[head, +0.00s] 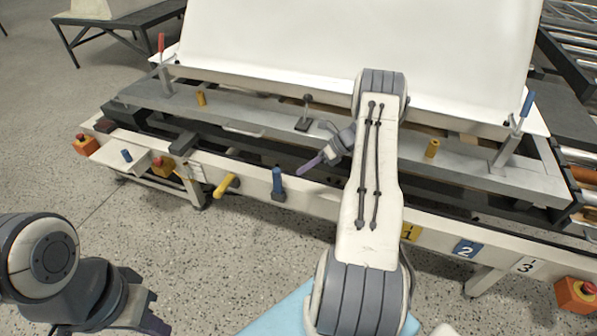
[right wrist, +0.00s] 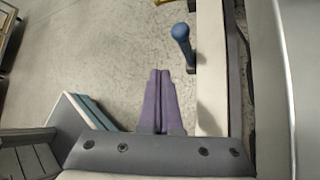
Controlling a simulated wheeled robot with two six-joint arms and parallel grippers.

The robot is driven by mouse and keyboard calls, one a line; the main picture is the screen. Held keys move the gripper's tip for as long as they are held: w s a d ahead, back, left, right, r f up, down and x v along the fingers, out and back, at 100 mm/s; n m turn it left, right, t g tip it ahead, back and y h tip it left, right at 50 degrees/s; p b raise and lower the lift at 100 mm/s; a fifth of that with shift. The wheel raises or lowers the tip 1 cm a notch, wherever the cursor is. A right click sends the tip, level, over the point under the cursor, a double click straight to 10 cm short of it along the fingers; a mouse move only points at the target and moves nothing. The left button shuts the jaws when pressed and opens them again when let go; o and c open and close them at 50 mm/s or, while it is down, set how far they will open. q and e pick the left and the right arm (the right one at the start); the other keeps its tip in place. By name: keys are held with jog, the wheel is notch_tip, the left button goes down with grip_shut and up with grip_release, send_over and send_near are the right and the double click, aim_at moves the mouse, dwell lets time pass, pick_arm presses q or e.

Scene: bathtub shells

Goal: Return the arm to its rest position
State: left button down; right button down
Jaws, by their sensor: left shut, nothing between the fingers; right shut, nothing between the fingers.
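My right arm reaches over the front of the white workstation (head: 330,192). Its gripper (head: 308,166) has purple fingers that point left, above the front rail and near the blue-handled lever (head: 278,182). In the right wrist view the two purple fingers (right wrist: 159,78) lie together, shut and empty, with the blue handle (right wrist: 181,40) ahead and to the right, apart from them. My left gripper (head: 158,312) is low at the bottom left over the floor, away from the workstation. It is shut and holds nothing.
A large white bathtub shell (head: 360,45) stands on the workstation. A yellow handle (head: 226,185) juts from the front rail. A red-handled lever (head: 162,55) and a blue-handled lever (head: 522,115) stand at the ends. Clear floor (head: 170,235) lies at the front left.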

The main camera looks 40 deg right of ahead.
dwell(0.5)
jog(key=a+r+n+g+h, duration=0.1)
jog(key=a+r+n+g, duration=0.1)
jog(key=a+r+n, duration=0.45)
jog(key=a+r+n+g, duration=0.2)
jog(key=a+n, duration=0.1)
jog(key=a, duration=0.7)
jog(key=a+r+n+g+h, duration=0.1)
jog(key=a+r+n+g, duration=0.1)
jog(key=a+r+n, duration=0.45)
jog(key=s+a+r+n+g+h, duration=0.1)
jog(key=s+a+r+n+h, duration=0.3)
jog(key=s+a+n, duration=1)
jog(key=s+a+r+n+t+h, duration=0.1)
jog(key=s+a+r+n+t, duration=0.15)
jog(key=s+n, duration=0.9)
notch_tip(320, 180, up, 26)
jog(key=s+m+p, duration=0.2)
jog(key=p, duration=2.4)
jog(key=shift+s+f+g, duration=0.15)
jog(key=shift+s+g, duration=0.2)
jog(key=shift+g, duration=0.1)
